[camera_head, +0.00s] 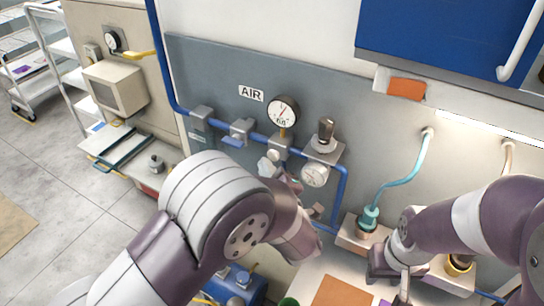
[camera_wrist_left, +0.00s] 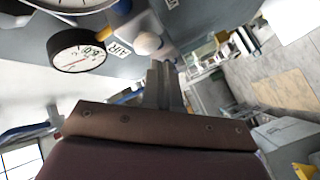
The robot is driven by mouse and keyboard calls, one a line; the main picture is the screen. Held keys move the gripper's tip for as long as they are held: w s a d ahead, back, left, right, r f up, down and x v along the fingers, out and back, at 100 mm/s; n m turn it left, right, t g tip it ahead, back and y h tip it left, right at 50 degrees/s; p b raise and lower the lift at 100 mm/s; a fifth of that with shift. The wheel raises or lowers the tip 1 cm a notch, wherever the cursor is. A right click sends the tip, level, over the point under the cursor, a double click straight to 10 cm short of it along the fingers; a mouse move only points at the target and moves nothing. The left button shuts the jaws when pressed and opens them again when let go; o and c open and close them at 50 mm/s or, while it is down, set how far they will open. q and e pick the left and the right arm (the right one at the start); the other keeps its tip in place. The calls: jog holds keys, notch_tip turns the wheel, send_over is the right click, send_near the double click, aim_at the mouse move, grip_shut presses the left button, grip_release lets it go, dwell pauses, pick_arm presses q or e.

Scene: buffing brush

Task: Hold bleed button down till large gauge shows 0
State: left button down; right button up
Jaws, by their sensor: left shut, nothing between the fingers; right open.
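The large gauge (camera_head: 283,111) hangs on the blue air pipe right of the AIR label, its red needle off to one side; I cannot read the value. It also shows in the left wrist view (camera_wrist_left: 78,50). A small white round knob, seemingly the bleed button (camera_head: 273,156), sits below it, and shows in the left wrist view (camera_wrist_left: 147,43). My left gripper (camera_wrist_left: 163,66) is shut and empty, fingertips close to the knob; I cannot tell if they touch. My left arm partly hides this area in the head view. My right gripper (camera_head: 388,278) is open at the lower right.
A smaller gauge (camera_head: 315,174) and a dark-topped regulator (camera_head: 326,135) stand right of the knob. A teal hose (camera_head: 408,175) runs down to a fitting. A blue cabinet (camera_head: 440,40) overhangs the upper right.

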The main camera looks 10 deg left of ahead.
pick_arm(q)
jog(key=shift+w+d, duration=0.15)
jog(key=shift+w, duration=0.15)
jog(key=shift+w+d, duration=0.2)
jog(key=shift+w, duration=0.25)
dwell(0.7)
jog(key=shift+s, duration=0.15)
dwell(3.5)
jog(key=shift+s+a+b, duration=0.3)
jog(key=shift+s+a, duration=0.05)
jog(key=shift+s, duration=0.4)
jog(key=s, duration=0.1)
jog(key=s+a, duration=0.1)
jog(key=s, duration=0.1)
jog(key=s+a, duration=0.1)
jog(key=shift+s, duration=0.25)
